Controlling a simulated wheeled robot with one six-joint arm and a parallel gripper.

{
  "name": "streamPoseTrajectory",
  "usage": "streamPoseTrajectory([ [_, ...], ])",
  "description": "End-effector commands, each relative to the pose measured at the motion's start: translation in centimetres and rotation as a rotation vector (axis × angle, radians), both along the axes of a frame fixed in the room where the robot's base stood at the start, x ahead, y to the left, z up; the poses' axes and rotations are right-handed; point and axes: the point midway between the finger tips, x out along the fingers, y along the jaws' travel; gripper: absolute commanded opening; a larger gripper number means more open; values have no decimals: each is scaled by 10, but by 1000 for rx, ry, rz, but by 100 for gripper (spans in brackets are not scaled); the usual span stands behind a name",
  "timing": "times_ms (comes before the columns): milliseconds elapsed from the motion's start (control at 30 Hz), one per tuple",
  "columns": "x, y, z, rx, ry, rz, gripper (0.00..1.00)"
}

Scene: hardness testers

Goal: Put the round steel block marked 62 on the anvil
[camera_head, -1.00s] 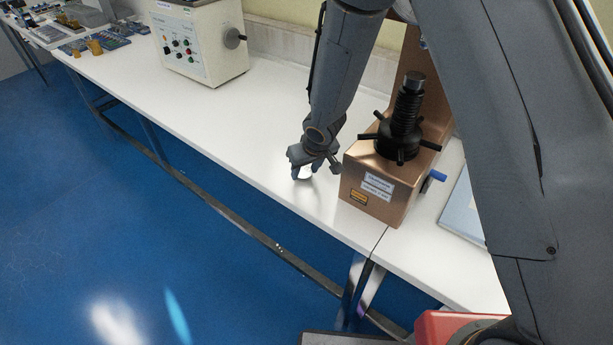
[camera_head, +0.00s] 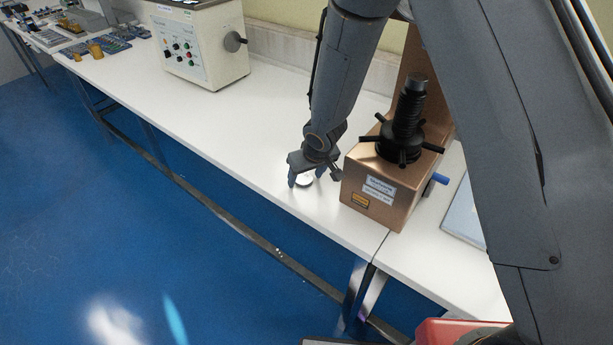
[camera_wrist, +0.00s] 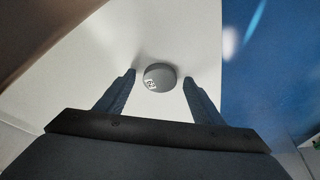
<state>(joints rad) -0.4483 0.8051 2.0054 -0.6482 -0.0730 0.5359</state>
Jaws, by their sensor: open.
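The round grey steel block (camera_head: 304,181) lies on the white bench left of the copper-coloured tester (camera_head: 378,190). In the wrist view the block (camera_wrist: 160,77) shows a small label that looks like 62, turned sideways. My gripper (camera_head: 306,178) is open, with a finger on each side of the block. The wrist view shows my gripper (camera_wrist: 158,80) with clear gaps between both fingers and the block. The anvil (camera_head: 415,77) is the small dark top of the tester's black screw, above a spoked handwheel (camera_head: 402,143).
A cream control box (camera_head: 200,45) with buttons and a side knob stands farther back on the bench (camera_head: 240,130). Small brass pieces (camera_head: 95,50) and trays sit at the far left. A flat pale panel (camera_head: 462,212) lies right of the tester. The bench's front edge is close to the block.

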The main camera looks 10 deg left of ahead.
Motion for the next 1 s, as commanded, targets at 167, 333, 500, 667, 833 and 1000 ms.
streamPoseTrajectory([
  [167, 0, 0, 4, 0, 0, 0, 62],
  [333, -9, -6, 32, -1, -2, 1, 62],
  [500, -20, -12, 62, 1, -1, 0, 62],
  [667, -28, -18, 86, 0, -1, 1, 62],
  [833, -35, -22, 104, 0, 0, -1, 62],
  [1000, -38, -24, 112, 0, 0, 1, 62],
])
